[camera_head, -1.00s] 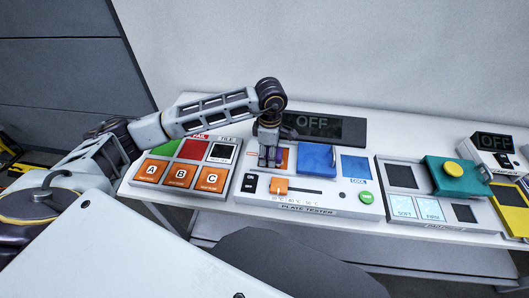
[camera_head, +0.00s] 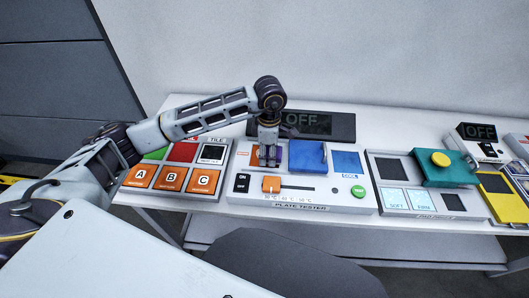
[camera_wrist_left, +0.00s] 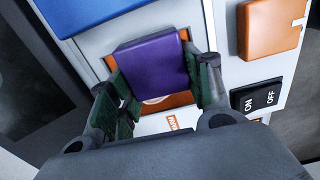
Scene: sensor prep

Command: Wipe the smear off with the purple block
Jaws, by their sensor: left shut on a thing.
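The purple block (camera_wrist_left: 152,62) is held between the fingers of my left gripper (camera_head: 268,158) in the left wrist view. My left gripper points down over the orange pad (camera_head: 255,156) of the plate tester (camera_head: 330,205). In the left wrist view the block covers much of this orange pad (camera_wrist_left: 182,99). A small whitish patch, perhaps the smear (camera_wrist_left: 153,100), shows at the block's near edge. I cannot tell whether the block touches the pad. My right gripper is out of view.
The ON/OFF switch (camera_head: 241,183), orange slider (camera_head: 271,184) and green button (camera_head: 358,191) are near. Tile panel (camera_head: 215,138) is left.

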